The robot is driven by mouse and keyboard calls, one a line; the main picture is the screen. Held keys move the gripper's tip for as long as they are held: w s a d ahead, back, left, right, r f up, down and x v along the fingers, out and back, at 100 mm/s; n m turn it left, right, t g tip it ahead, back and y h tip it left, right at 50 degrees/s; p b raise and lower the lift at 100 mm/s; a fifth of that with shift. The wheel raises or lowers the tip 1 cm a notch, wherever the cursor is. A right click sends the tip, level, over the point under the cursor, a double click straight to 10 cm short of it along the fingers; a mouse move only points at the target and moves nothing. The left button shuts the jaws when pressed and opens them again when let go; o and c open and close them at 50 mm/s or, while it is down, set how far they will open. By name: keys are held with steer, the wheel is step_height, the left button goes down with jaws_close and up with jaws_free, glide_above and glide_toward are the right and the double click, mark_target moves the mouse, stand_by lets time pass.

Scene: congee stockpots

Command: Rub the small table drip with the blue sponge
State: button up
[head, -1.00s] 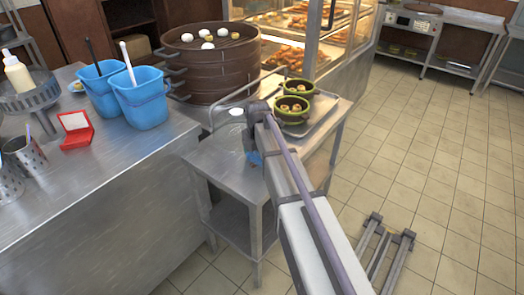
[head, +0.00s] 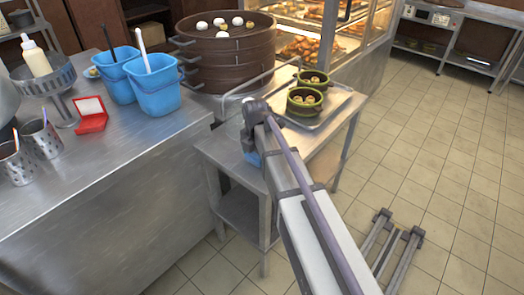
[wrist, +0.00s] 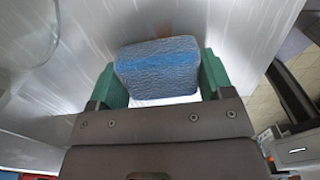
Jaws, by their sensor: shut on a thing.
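My gripper (wrist: 158,92) is shut on the blue sponge (wrist: 158,66), which sits between its two green fingers in the wrist view. In the head view a bit of the sponge (head: 252,158) shows beside my wrist, low over the small steel table (head: 215,150) or on it; I cannot tell whether it touches. A pale patch shows at the sponge's lower edge in the wrist view, and I cannot tell whether it is the drip or glare. My arm hides part of the tabletop in the head view.
A tray (head: 325,122) with two green pots (head: 304,101) stands on the table's right side. A large brown steamer (head: 225,55) stands behind. Blue tubs (head: 156,85) and a red box (head: 91,115) stand on the left counter. A round clear shape (wrist: 28,35) shows upper left in the wrist view.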

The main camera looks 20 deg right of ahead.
steer(key=shift+s+a, duration=0.15)
steer(key=shift+a, duration=0.1)
steer(key=shift+f, duration=0.2)
steer(key=shift+r, duration=0.15)
steer(key=shift+w+d, duration=1.05)
steer(key=shift+d, duration=0.45)
steer(key=shift+w+d, duration=1)
steer(key=shift+d, duration=0.5)
steer(key=shift+w+d, duration=1.05)
steer(key=shift+d, duration=0.45)
steer(key=shift+s, duration=0.1)
steer(key=shift+s+a, duration=0.4)
steer(key=shift+a, duration=0.2)
steer(key=shift+s+a, duration=0.4)
steer(key=shift+a, duration=0.2)
steer(key=shift+s+a, duration=0.6)
steer(key=shift+a, duration=0.25)
steer(key=shift+s+a, duration=0.55)
steer(key=shift+a, duration=0.25)
steer(key=shift+s+a, duration=0.5)
steer(key=shift+a, duration=0.35)
steer(key=shift+s+a, duration=0.5)
steer(key=shift+a, duration=0.35)
step_height(320, 180, up, 6)
steer(key=p, duration=0.5)
steer(key=shift+p, duration=0.4)
